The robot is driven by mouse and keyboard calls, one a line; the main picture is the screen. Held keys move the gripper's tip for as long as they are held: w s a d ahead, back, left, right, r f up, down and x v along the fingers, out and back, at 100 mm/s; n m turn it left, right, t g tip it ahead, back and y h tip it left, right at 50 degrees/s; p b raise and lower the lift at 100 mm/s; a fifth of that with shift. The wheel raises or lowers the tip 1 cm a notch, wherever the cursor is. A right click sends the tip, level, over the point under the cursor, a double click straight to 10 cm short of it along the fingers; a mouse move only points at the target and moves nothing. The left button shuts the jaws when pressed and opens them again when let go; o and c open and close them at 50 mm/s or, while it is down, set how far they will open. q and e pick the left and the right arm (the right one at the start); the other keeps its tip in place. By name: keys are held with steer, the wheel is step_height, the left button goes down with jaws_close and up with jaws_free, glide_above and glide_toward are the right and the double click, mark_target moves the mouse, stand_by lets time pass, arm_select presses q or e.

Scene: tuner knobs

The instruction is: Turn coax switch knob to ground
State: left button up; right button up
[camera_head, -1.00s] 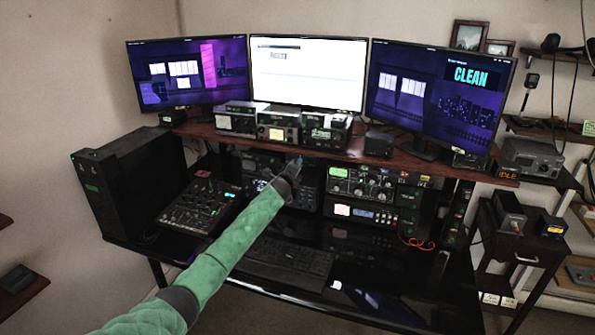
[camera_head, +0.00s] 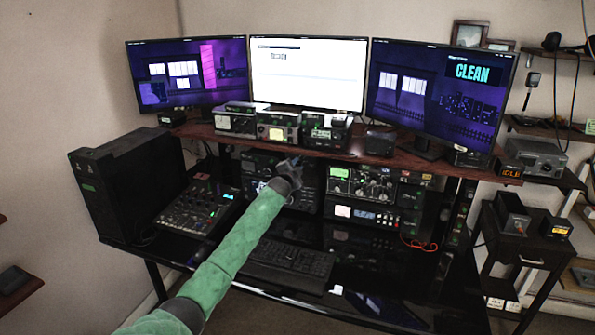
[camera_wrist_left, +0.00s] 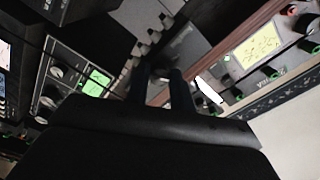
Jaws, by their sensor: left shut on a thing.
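My left gripper (camera_head: 291,161) reaches just under the front edge of the raised shelf in the head view. In the left wrist view its two dark fingers (camera_wrist_left: 158,76) are close together, shut on a small dark knob that they mostly hide. A grey box, which looks like the coax switch (camera_wrist_left: 184,52), lies just beyond the fingertips, with a row of connectors along one side. The knob's pointer and the box's markings are too dark and covered to read. My right gripper is in neither view.
Stacked radios (camera_head: 375,184) stand right of the gripper, with more radios (camera_head: 277,127) on the wooden shelf (camera_head: 345,153) above. A mixer (camera_head: 197,208) and a keyboard (camera_head: 289,257) lie on the black desk. Three monitors stand behind. In the wrist view, panels with lit displays (camera_wrist_left: 257,46) flank the fingers.

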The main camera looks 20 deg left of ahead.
arm_select(q)
steer(key=shift+a+f+n+b, duration=0.15)
steer(key=shift+n+b, duration=0.2)
steer(key=shift+n, duration=0.55)
steer(key=n+b, duration=0.2)
steer(key=n, duration=0.5)
steer(key=shift+f+n, duration=0.1)
steer(key=shift+n, duration=0.7)
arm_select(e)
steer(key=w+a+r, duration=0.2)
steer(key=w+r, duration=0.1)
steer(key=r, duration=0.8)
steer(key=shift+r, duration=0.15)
arm_select(q)
steer(key=o, duration=1)
steer(key=shift+s+a, duration=0.1)
